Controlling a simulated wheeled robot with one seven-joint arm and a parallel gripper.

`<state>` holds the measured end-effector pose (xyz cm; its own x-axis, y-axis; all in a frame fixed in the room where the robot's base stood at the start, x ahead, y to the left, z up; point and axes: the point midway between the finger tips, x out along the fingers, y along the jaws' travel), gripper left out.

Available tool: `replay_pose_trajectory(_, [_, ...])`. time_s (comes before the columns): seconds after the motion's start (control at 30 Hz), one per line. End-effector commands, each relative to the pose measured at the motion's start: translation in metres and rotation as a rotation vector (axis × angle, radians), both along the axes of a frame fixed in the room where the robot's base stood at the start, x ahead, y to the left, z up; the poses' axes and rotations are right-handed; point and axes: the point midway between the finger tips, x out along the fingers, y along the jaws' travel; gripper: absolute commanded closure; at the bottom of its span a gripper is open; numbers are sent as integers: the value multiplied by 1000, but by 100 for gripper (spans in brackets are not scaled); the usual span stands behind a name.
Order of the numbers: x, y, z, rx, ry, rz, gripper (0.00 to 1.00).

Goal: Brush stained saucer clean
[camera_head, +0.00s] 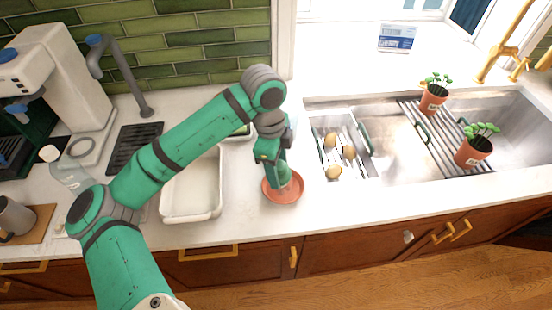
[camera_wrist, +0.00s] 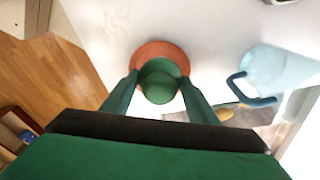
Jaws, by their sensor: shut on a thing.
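The terracotta-coloured saucer (camera_head: 284,193) lies on the white counter, left of the sink. My gripper (camera_head: 278,168) points down over it, shut on a green brush (camera_head: 283,177). In the wrist view, both fingers of my gripper (camera_wrist: 158,82) close on the sides of the rounded green brush (camera_wrist: 159,82). The brush hides the middle of the saucer (camera_wrist: 148,47). I cannot see a stain on the visible rim, and I cannot tell whether the bristles touch the saucer.
A white tray (camera_head: 192,214) stands left of the saucer. The sink (camera_head: 392,152) at right holds a basket with several potatoes and a rack with two potted plants. A pale blue vessel (camera_wrist: 279,72) with a dark handle shows in the wrist view. Counter right of the saucer is clear.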

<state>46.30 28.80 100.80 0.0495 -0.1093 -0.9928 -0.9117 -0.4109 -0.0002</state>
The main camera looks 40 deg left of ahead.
Motion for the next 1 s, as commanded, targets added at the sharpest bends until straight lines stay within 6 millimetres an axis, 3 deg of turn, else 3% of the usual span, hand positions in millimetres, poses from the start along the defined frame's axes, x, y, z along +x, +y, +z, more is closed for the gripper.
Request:
replay_pose_trajectory(0.4, [3,-6,35,0,-1,-13,68])
replay_pose_trajectory(1.0, [5,-8,38,0,0,-17,68])
